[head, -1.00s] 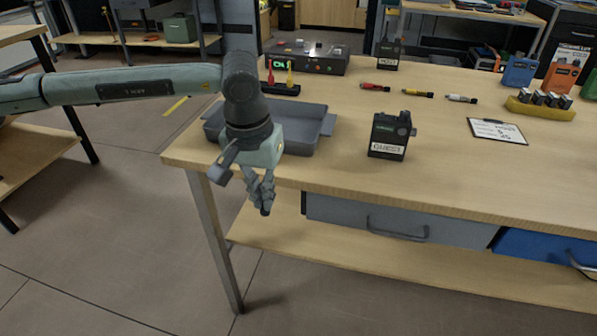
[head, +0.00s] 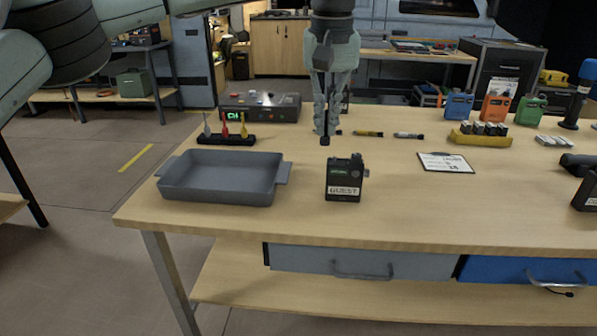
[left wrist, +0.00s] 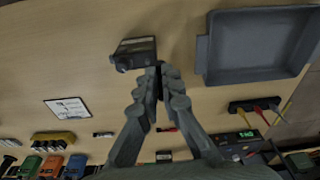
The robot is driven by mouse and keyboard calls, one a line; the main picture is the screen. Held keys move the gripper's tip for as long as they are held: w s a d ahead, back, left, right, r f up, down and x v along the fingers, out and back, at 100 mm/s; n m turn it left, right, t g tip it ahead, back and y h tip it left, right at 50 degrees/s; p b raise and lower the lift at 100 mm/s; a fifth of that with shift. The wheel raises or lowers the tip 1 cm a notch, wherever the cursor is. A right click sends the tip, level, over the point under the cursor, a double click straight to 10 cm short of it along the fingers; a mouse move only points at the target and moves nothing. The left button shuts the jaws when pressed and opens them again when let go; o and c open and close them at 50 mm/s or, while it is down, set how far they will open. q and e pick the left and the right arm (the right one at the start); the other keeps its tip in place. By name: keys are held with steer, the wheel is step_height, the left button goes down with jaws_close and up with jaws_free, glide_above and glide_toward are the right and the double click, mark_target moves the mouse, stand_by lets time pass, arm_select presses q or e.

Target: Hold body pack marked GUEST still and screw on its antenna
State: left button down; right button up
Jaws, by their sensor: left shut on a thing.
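The black body pack marked GUEST (head: 345,182) stands upright on the bench, right of the grey tray. The left wrist view shows it from above (left wrist: 137,52), just beyond the fingertips. My left gripper (head: 326,135) points down above the bench, behind and slightly left of the pack in the head view. It is shut on a small dark piece (head: 325,141), mostly hidden by the fingers; I cannot tell clearly if it is the antenna. Gripper and pack look apart. A black stand (head: 226,141) holds grey, red and yellow upright pieces. My right gripper is not in view.
The grey tray (head: 222,178) stands left of the pack. A device with a green display (head: 260,108), a clipboard (head: 446,162), a yellow battery holder (head: 478,139) and coloured packs (head: 497,107) are on the bench.

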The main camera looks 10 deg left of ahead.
arm_select(q)
steer(key=r, duration=0.1)
steer(key=d+r, duration=0.1)
steer(key=w+d+r, duration=0.1)
steer(key=r, duration=0.1)
stand_by(0.3)
steer(key=shift+f, duration=2.35)
steer(key=shift+r, duration=0.65)
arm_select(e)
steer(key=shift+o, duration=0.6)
